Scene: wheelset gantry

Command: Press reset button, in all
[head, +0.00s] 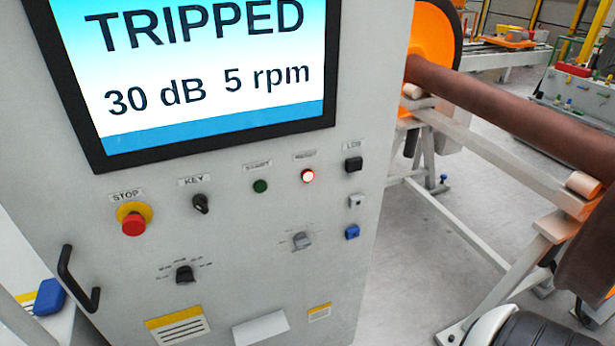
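A grey control cabinet (120,245) fills the left and middle of the head view. Its screen (200,70) reads "TRIPPED", "30 dB" and "5 rpm". Below the screen, a small round button glowing red-white (308,176) sits under a label too blurred to read surely; it may be the reset button. To its left are a dark green button (261,186), a key switch (201,204) and a red mushroom stop button (134,222) on a yellow collar. Nothing touches or covers these controls.
A black handle (72,280) juts from the cabinet's lower left. Two selector knobs, one black (184,275) and one grey (302,241), sit below the buttons. Sockets line the right edge. Right of the cabinet, a brown axle (510,105) rests on a pale frame (480,165).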

